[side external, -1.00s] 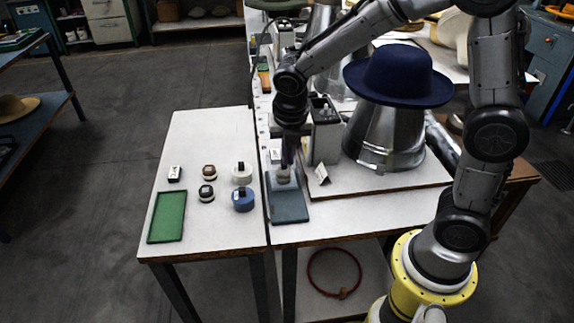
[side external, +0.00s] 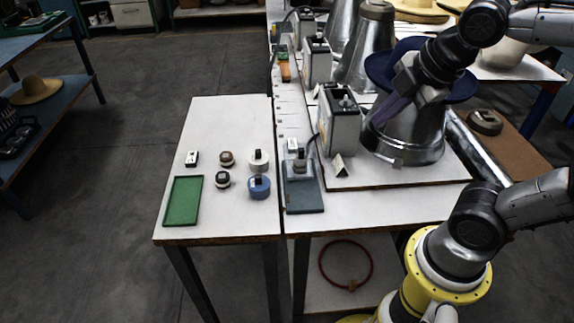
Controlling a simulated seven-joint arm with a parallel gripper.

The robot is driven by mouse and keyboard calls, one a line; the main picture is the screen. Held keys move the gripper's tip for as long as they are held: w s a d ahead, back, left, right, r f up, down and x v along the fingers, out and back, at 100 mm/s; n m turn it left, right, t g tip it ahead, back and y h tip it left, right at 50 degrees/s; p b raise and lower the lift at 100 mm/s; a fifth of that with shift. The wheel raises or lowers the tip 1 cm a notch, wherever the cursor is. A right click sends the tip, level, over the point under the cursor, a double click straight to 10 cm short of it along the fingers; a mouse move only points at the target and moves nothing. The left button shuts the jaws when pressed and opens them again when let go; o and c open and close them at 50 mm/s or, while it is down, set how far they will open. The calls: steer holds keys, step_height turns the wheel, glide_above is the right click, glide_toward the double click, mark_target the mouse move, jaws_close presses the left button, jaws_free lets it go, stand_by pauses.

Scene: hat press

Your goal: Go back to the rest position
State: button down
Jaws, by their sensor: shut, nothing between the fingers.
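My gripper (side external: 381,119) is at the upper right, in front of the navy felt hat (side external: 380,68) and the metal hat press cone (side external: 413,140). Its slim purple-grey fingers point down and to the left, and it is shut and empty. The fingertips are small and dark, and I cannot tell how far they are from the cone. My wrist hides part of the hat. A blue-grey tray (side external: 304,199) lies on the bench with a small pale grey object (side external: 299,168) standing on its far part.
A green tray (side external: 183,203), a blue roll (side external: 259,187), a white roll (side external: 258,160) and several small pieces lie on the left table. A grey control box (side external: 338,130) and a small sign (side external: 340,165) stand beside the cone. The front of the bench is clear.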

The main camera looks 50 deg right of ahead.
steer(key=s+a+f+m, duration=0.1)
steer(key=s+f+m, duration=0.2)
steer(key=m, duration=1)
steer(key=shift+s+a+y, duration=0.15)
steer(key=shift+s+y, duration=0.25)
steer(key=shift+s, duration=0.7)
steer(key=c, duration=1.6)
jaws_free()
steer(key=shift+r, duration=0.1)
